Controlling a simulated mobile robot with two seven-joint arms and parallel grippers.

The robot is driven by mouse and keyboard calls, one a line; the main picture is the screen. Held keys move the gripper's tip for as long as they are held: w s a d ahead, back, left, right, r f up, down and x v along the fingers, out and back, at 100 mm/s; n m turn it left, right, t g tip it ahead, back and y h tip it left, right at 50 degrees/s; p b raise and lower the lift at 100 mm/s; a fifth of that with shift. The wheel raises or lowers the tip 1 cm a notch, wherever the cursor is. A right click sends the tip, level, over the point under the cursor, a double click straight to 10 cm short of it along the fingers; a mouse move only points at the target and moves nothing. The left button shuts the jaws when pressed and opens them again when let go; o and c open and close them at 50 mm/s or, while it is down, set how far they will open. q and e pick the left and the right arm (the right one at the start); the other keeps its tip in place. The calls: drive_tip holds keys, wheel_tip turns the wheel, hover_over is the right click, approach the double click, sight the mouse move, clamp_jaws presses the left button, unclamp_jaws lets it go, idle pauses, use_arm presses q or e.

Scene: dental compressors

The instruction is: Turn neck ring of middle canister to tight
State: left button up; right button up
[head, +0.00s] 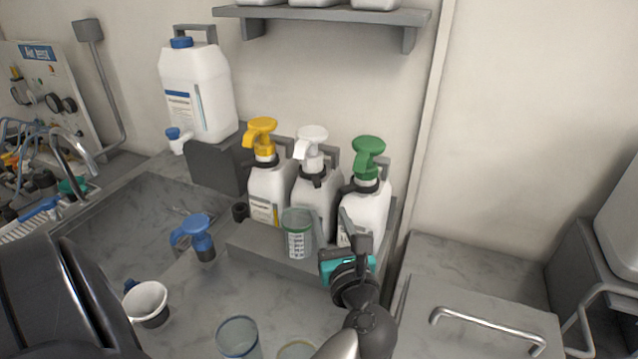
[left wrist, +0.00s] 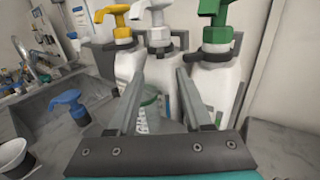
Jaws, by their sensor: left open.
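The middle canister (head: 312,212) is white with a white pump head (head: 312,134) and a dark neck ring (head: 313,180). It stands between a yellow-pump canister (head: 268,188) and a green-pump canister (head: 367,207). My left gripper (head: 352,228) is open and empty, in front of the green-pump canister in the head view. In the left wrist view its fingers (left wrist: 161,65) point at the middle canister, with its neck ring (left wrist: 159,49) beyond and above the fingertips. I cannot tell the ring's tightness. My right gripper is not in view.
A clear cup with a green rim (head: 298,234) stands before the middle canister. A loose blue pump (head: 195,236), a white cup (head: 147,299) and a clear beaker (head: 238,338) are on the counter. A sink (head: 140,215) lies left, a shelf (head: 325,14) above.

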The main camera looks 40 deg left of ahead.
sight(318, 186)
use_arm(q)
drive_tip(key=x, duration=1)
drive_tip(key=shift+w+a+p, duration=0.25)
drive_tip(key=shift+p, duration=0.15)
clamp_jaws()
